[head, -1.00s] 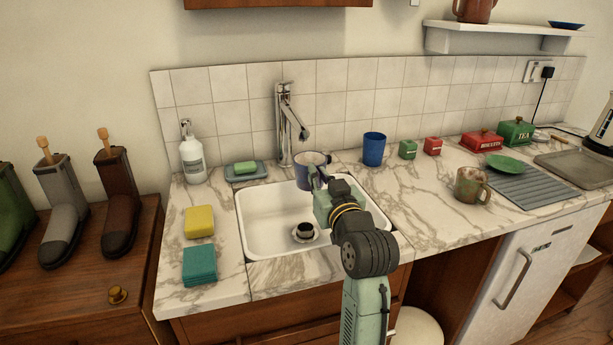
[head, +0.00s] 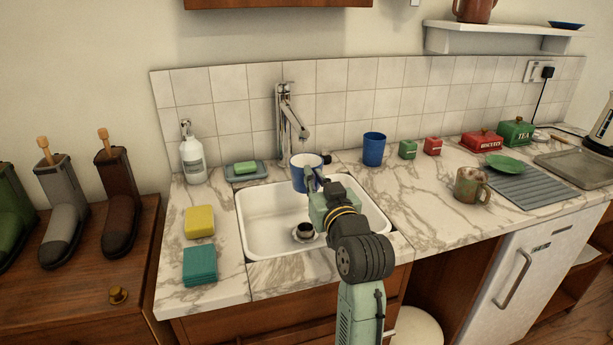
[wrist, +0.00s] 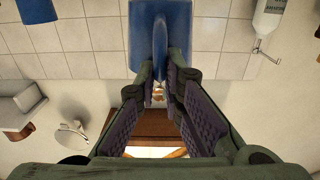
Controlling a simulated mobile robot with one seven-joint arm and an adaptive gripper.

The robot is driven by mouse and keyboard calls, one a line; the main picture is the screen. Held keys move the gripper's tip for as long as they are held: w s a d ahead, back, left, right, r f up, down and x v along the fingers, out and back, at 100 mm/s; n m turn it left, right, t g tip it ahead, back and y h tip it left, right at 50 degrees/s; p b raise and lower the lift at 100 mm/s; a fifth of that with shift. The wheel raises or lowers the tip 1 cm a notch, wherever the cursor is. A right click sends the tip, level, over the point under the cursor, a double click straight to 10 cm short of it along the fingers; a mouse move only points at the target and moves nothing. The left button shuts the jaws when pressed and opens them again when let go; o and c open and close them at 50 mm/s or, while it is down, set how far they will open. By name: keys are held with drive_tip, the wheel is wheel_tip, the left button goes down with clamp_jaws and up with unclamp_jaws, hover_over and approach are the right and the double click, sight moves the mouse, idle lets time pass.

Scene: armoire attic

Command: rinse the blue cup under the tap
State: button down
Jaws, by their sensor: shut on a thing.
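The blue cup (head: 299,181) is a mug held up over the back of the sink, just below the tap's spout. Its inside looks pale, and I cannot tell how far it is tilted. My gripper (head: 315,184) is shut on its handle. In the wrist view the blue cup (wrist: 178,22) fills the top middle, its handle between the fingers (wrist: 161,72). The chrome tap (head: 286,112) stands behind the sink, its spout slanting down to the right. I make out no clear stream of water.
The white sink (head: 242,222) has a round drain fitting (head: 304,232). A soap bottle (head: 192,160), green sponge (head: 246,167) in a dish, yellow sponge (head: 199,221) and teal cloth (head: 199,265) lie left. A blue tumbler (head: 373,149) and brown mug (head: 469,186) stand right.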

drive_tip(key=v, duration=0.7)
drive_tip(key=shift+s+d, duration=0.2)
drive_tip(key=shift+r, duration=0.1)
idle(1.6)
